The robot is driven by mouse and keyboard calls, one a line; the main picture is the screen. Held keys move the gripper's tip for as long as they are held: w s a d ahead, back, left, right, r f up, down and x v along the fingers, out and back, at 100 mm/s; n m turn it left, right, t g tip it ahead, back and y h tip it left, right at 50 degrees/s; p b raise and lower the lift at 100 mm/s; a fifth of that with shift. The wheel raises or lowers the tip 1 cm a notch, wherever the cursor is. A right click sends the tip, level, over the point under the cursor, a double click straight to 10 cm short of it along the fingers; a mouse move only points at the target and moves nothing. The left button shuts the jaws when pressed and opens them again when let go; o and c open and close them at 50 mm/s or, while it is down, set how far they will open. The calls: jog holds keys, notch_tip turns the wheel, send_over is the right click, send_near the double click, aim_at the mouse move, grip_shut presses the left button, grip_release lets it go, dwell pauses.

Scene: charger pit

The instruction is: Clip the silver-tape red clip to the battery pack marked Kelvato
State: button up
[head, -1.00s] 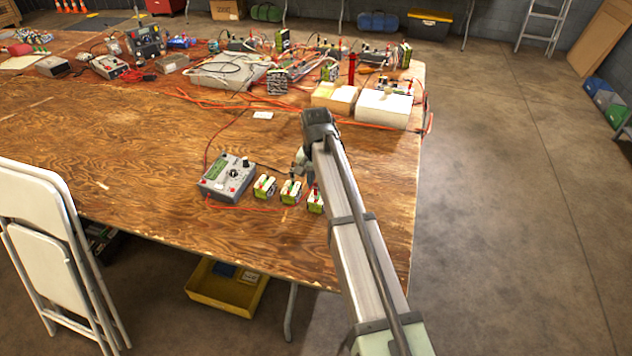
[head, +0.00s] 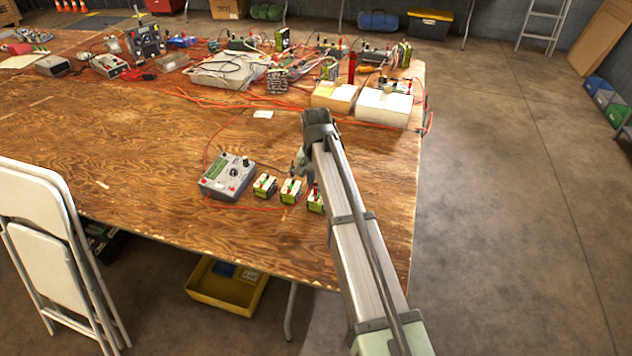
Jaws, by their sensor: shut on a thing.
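A grey charger (head: 227,178) with a green display and dark knobs stands on the wooden table. To its right, three small green and white battery packs stand in a row: left (head: 265,186), middle (head: 291,192) and right (head: 315,203), the last partly covered by my arm. Their markings are too small to read, so I cannot tell which is Kelvato. A thin red lead (head: 240,208) runs from the charger towards the packs. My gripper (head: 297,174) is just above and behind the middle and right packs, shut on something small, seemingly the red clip. Its silver tape cannot be made out.
Cluttered electronics and cables fill the table's back, with two pale blocks (head: 383,108) at the back right. A small white card (head: 263,114) lies behind the charger. The table left of the charger is clear. A white folding chair (head: 40,220) stands at the front left.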

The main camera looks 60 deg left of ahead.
aim_at(316, 185)
jog(key=o, duration=0.9)
jog(key=shift+o, duration=0.9)
jog(key=shift+r, duration=0.2)
jog(key=shift+r, duration=3.55)
